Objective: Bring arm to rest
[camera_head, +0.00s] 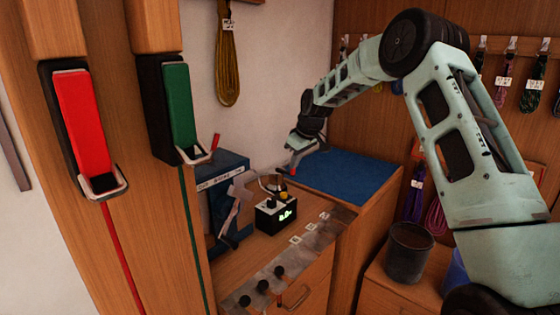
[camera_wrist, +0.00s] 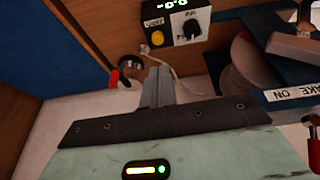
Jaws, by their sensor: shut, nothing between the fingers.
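My arm (camera_head: 460,130) is pale green with dark joints. It reaches in from the right, bends high and comes down over the workbench.
A blue mat (camera_head: 350,172) lies at the back. A blue machine (camera_head: 223,170) stands left of the box. Red (camera_head: 82,120) and green (camera_head: 179,105) holders are on the wooden panel. A dark bucket (camera_head: 408,252) stands at lower right. Coiled cords (camera_head: 503,88) hang on the back wall.

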